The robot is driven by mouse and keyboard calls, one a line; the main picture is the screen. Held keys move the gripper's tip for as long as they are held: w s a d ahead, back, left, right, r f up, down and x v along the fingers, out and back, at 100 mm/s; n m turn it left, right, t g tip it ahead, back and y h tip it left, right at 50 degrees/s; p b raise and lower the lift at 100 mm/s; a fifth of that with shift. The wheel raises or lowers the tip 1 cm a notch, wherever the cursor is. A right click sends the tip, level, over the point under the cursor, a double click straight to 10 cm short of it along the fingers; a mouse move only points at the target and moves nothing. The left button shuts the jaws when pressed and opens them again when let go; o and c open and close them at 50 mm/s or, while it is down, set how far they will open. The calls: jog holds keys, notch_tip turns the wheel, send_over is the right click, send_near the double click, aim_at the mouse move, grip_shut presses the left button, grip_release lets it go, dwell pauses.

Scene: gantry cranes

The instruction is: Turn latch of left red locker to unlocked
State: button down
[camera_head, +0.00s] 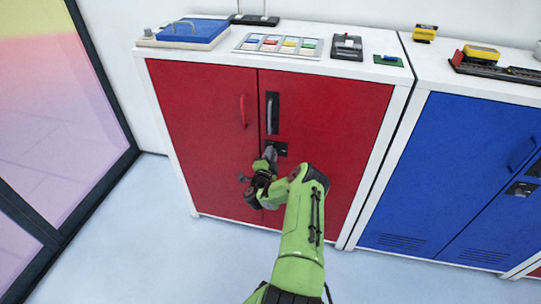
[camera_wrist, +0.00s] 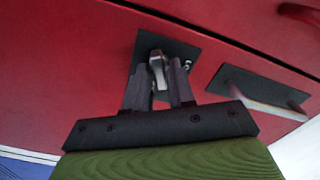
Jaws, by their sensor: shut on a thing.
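The left red locker (camera_head: 335,130) is a white-framed cabinet with two red doors. Its latch (camera_wrist: 157,70) is a small silver lever on a black plate (camera_wrist: 182,50), seen in the wrist view. In the head view the latch plate (camera_head: 282,149) sits on the right door near the seam, below the black handle recess, partly hidden by my gripper. My gripper (camera_head: 270,152) is at the latch; in the wrist view its two dark fingers (camera_wrist: 159,84) stand on either side of the silver lever, shut on it. The exact angle of the lever is hard to tell.
A blue locker (camera_head: 450,160) stands close on the right. A red handle (camera_head: 243,110) sticks out of the left red door. The red locker's top holds a blue case (camera_head: 190,32) and a panel of coloured switches (camera_head: 278,45). A glass wall stands at left; the floor in front is clear.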

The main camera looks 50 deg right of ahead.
jog(key=m, duration=0.5)
jog(key=shift+f+m+b, duration=0.15)
jog(key=shift+m+b, duration=0.15)
jog(key=shift+b, duration=0.05)
dwell(0.4)
jog(key=c, duration=1.2)
grip_release()
jog(key=shift+o, duration=0.2)
jog(key=p+v, duration=0.8)
jog(key=v, duration=0.7)
jog(key=shift+s+a+p, duration=0.25)
jog(key=shift+a+p, duration=0.1)
jog(key=shift+p, duration=0.05)
